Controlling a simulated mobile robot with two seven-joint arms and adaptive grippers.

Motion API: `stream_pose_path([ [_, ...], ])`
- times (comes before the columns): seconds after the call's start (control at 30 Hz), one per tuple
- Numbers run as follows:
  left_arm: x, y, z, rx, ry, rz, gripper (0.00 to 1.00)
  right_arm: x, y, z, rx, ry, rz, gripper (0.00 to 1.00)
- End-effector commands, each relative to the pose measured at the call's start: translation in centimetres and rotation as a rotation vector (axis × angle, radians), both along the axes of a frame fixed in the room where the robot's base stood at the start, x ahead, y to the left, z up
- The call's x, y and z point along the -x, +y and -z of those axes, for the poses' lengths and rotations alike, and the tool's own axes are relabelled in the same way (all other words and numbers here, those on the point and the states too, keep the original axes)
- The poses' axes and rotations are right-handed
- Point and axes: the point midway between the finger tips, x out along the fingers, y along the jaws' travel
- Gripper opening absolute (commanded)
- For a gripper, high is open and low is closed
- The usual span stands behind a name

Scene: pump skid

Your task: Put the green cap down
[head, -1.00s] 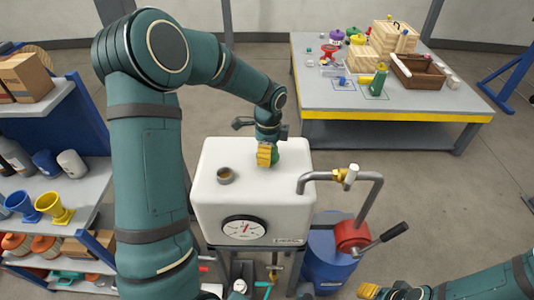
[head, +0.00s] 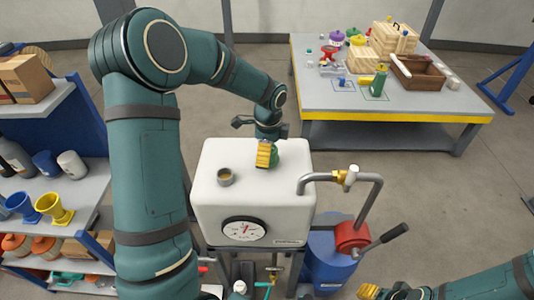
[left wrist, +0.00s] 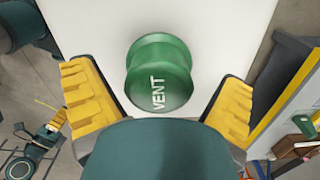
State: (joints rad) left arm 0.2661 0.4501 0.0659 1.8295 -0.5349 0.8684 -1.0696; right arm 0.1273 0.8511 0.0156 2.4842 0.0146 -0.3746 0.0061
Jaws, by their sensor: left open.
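The green cap (left wrist: 160,75), marked VENT, is upright on the white tank's top in the left wrist view. In the head view a little of the green cap (head: 275,155) shows behind a yellow finger. My left gripper (head: 267,155) is open, its yellow fingers on either side of the cap with gaps on both sides. My right gripper (head: 383,292) is at the bottom edge of the head view; its opening is unclear.
The white tank (head: 210,200) has an open round neck (head: 225,177) left of the cap and a gauge (head: 243,228) in front. A bent pipe (head: 372,200) with a valve stands at the right. A cluttered table (head: 330,98) is behind. Shelves (head: 85,190) stand left.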

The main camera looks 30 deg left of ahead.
Motion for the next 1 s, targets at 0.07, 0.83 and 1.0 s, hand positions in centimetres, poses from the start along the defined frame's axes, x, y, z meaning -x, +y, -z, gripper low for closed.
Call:
stream_pose_path([
  [0.07,-0.1,0.0,-1.5,0.0,-0.004,0.0,0.97,-0.1,0.0,-0.3,0.0,-0.002,0.002,0.47],
  [0.83,-0.1,-0.4,-11.0,0.002,-0.002,0.0,0.97,-0.2,-0.1,-1.5,0.0,-0.006,0.004,0.47],
  [1.0,-0.1,-0.3,-11.0,0.001,-0.001,0.0,0.97,-0.2,-0.1,-1.5,0.0,-0.006,0.004,0.47],
])
